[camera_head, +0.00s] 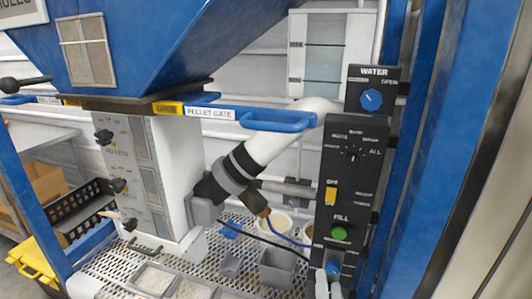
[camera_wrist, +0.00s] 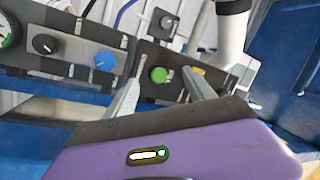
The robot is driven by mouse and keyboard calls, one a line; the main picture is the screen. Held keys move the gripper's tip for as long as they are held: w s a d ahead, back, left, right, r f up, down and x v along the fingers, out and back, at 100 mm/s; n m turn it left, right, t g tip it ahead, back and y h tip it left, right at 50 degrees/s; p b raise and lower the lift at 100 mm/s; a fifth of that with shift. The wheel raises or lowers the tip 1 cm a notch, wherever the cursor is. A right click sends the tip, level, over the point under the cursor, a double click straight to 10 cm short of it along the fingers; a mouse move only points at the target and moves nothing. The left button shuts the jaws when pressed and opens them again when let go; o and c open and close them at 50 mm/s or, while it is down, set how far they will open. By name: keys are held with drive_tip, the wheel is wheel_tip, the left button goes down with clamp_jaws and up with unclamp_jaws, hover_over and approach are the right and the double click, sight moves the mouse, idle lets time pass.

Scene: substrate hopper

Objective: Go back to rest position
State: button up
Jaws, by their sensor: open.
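My gripper (camera_wrist: 161,78) is open and empty in the wrist view. Its two grey fingers point at the black control panel (camera_wrist: 143,58), with the green button (camera_wrist: 159,75) seen between them. In the head view, pale finger-like tips (camera_head: 329,288) show at the bottom edge, just below the control panel (camera_head: 352,165); most of my arm is out of view there. The panel's green FILL button (camera_head: 339,233) is clear of the tips in the head view. I cannot tell the exact gap to the panel.
A yellow switch (camera_head: 331,195) and the blue WATER knob (camera_head: 372,99) sit above. A blue pellet gate handle (camera_head: 275,122) sticks out in front of a white pipe (camera_head: 290,132). Grey bins (camera_head: 277,268) stand on the mesh shelf (camera_head: 120,266). A blue post (camera_head: 440,150) stands right of the panel.

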drive_tip(key=s+d+r+n+g, duration=0.1)
drive_tip(key=s+n, duration=0.3)
drive_tip(key=s, duration=1)
drive_tip(key=s+d+r+n+g+y, duration=0.1)
drive_tip(key=s+d+n+g, duration=0.1)
drive_tip(key=s, duration=1.2)
drive_tip(key=s+d+r+n+g, duration=0.1)
drive_tip(key=s+n, duration=0.5)
drive_tip(key=s, duration=0.8)
drive_tip(key=shift+d+r+g+y, duration=0.2)
drive_tip(key=shift+d+g+y, duration=0.2)
drive_tip(key=shift+g, duration=0.5)
drive_tip(key=shift+a, duration=0.1)
drive_tip(key=shift+c, duration=0.4)
